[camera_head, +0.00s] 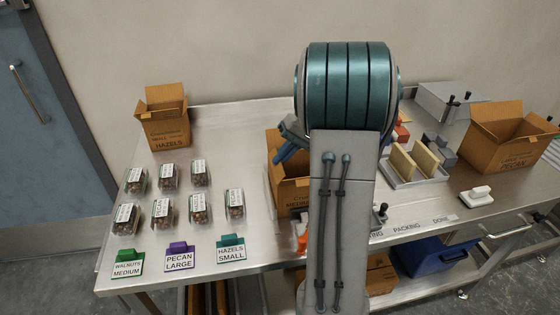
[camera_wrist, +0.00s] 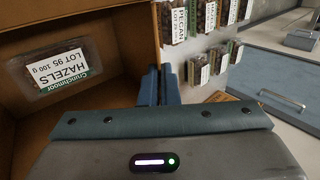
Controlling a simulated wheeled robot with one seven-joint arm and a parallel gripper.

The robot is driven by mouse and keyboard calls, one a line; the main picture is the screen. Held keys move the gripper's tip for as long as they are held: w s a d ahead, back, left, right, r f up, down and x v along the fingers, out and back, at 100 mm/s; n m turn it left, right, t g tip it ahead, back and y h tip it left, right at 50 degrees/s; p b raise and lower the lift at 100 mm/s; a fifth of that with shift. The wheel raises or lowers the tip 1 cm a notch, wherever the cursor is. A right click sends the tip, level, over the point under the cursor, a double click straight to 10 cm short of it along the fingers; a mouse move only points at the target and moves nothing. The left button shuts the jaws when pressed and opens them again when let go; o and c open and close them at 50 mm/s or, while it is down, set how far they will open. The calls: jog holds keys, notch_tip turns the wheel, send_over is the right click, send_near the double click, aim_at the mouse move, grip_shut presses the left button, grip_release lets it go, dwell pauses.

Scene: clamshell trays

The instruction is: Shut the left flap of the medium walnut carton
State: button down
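The medium carton (camera_head: 292,197) stands mid-table, with MEDIUM on its front. My arm hides its right part, and its flaps are hard to make out. In the wrist view a brown carton interior (camera_wrist: 110,98) fills the left side. A clear tray (camera_wrist: 62,68) lies inside, with a label that appears to read HAZELS. My gripper (camera_head: 283,152) is at the carton's upper left, fingers slanting down to the left. In the wrist view its blue fingers (camera_wrist: 160,86) are together beside the carton's wall edge, with nothing clearly between them; contact cannot be told.
Several filled clamshell trays (camera_head: 168,176) stand left of the carton, behind label stands (camera_head: 179,257). A hazels carton (camera_head: 164,132) is at back left, and an open pecan carton (camera_head: 495,148) at right. A tray with tan blocks (camera_head: 418,179) stands right of my arm.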

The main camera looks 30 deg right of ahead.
jog(key=y+b, duration=0.1)
jog(key=d+f+t+y+b, duration=0.1)
jog(key=y, duration=0.1)
jog(key=shift+s+f, duration=0.15)
jog(key=shift+d+f+t+y+b, duration=0.1)
jog(key=shift+f+t+y+b, duration=0.05)
jog(key=shift+y+b, duration=0.35)
jog(key=shift+d+f+t+y+b, duration=0.15)
jog(key=shift+y+b, duration=0.25)
jog(key=shift+y, duration=0.2)
jog(key=c, duration=2.1)
grip_release()
jog(key=o, duration=0.5)
jog(key=shift+c, duration=0.2)
jog(key=shift+a, duration=0.1)
